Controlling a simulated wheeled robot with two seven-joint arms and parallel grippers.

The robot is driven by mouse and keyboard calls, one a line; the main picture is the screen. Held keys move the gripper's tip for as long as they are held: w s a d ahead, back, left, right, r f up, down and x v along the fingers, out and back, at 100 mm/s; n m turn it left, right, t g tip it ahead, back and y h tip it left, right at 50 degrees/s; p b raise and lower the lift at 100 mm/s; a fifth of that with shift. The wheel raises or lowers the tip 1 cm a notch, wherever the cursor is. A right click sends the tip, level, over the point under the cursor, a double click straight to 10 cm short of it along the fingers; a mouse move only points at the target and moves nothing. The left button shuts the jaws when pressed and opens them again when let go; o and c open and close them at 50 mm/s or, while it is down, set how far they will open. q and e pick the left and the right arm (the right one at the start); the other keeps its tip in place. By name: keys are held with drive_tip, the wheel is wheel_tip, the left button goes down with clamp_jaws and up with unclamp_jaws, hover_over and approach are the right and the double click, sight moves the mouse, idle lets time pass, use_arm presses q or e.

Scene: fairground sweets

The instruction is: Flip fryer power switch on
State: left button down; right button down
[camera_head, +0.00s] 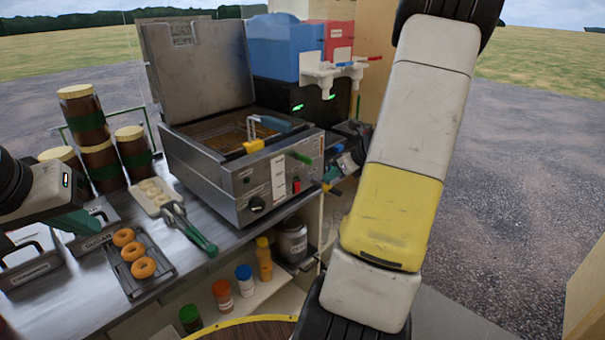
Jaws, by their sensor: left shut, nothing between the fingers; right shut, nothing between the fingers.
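The steel fryer (228,190) stands on the counter with its lid raised and a wire basket (256,137) in its well. Its front panel has a black knob (257,204), a white label and a small red power switch (296,186) near the right end. I cannot tell the switch's position. My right gripper (332,174) is shut and empty, just right of the panel's right end, close to the switch but seemingly apart from it. My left gripper (84,221) is shut and empty above the sugar container (99,237) at the left.
A rack of doughnuts (143,285), tongs (190,231) and brown jars (84,114) occupy the counter left of the fryer. Bottles (244,279) stand on a shelf below. Blue and red containers (287,46) stand behind. My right arm covers much of the right side.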

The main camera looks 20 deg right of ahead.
drive_tip(key=shift+s, duration=0.1)
drive_tip(key=shift+s+d+f, duration=0.1)
drive_tip(key=shift+f, duration=0.6)
approach(299, 191)
wheel_tip(299, 191, down, 4)
drive_tip(key=shift+w+a+f, duration=0.1)
drive_tip(key=shift+w+a, duration=0.2)
drive_tip(key=shift+w, duration=0.3)
drive_tip(key=shift+w+a+f, duration=0.1)
drive_tip(key=shift+w+a, duration=0.15)
drive_tip(key=shift+w, duration=0.4)
drive_tip(key=shift+w+a+f, duration=0.15)
drive_tip(key=shift+w+a, duration=0.15)
drive_tip(key=shift+w, duration=0.3)
drive_tip(key=shift+w, duration=0.15)
